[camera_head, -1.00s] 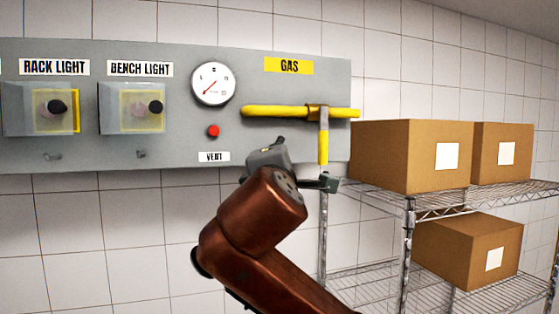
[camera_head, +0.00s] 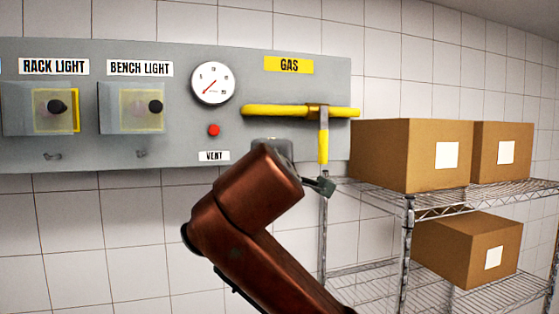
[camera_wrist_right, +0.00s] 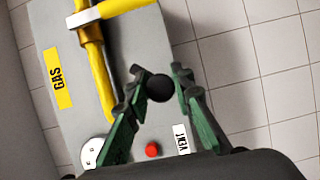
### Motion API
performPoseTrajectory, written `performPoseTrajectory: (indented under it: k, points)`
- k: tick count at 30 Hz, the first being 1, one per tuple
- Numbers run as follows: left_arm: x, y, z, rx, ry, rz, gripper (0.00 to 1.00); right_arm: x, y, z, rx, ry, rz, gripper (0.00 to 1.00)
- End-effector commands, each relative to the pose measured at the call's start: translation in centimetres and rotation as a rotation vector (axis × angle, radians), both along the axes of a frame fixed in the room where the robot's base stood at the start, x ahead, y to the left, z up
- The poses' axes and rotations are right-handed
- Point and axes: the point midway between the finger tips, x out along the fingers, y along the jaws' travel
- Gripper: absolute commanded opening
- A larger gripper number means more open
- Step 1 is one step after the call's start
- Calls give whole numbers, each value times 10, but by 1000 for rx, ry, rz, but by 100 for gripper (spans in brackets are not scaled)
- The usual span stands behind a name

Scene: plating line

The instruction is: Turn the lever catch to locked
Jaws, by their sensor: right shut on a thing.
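In the right wrist view, a round black knob (camera_wrist_right: 160,88) sits between the green-and-black fingers of my right gripper (camera_wrist_right: 159,84), which is shut on it. The lever or catch behind the knob is hidden, so I cannot tell its position. In the head view my brown right arm (camera_head: 258,190) reaches up to the lower right of the grey panel (camera_head: 180,125). It covers the knob and most of the gripper there. My left gripper is not in view.
A yellow gas pipe (camera_head: 275,111) with a downward yellow-ended handle (camera_head: 323,147) is just above. A red button (camera_head: 213,130), the vent label (camera_head: 214,156) and a gauge (camera_head: 212,83) are to the left. Cardboard boxes (camera_head: 395,160) stand on a wire shelf (camera_head: 432,205) at right.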

Motion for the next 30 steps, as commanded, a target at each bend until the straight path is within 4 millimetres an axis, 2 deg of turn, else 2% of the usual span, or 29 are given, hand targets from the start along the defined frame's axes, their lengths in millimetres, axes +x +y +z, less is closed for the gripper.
performPoseTrajectory:
  k: [2, 3, 9, 20, 30]
  points:
    - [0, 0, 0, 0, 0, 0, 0, 1, 0, -1, -1, 3, 0, 0]
    - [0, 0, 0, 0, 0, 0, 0, 1, 0, -2, -1, 3, 0, 24]
    - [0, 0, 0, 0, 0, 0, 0, 0, 0, -1, -1, 2, 0, 38]
    - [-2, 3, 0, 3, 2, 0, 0, -6, 1, 0, -1, -1, 1, 38]
    - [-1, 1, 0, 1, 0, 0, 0, -58, 6, 0, 0, -1, 2, 38]
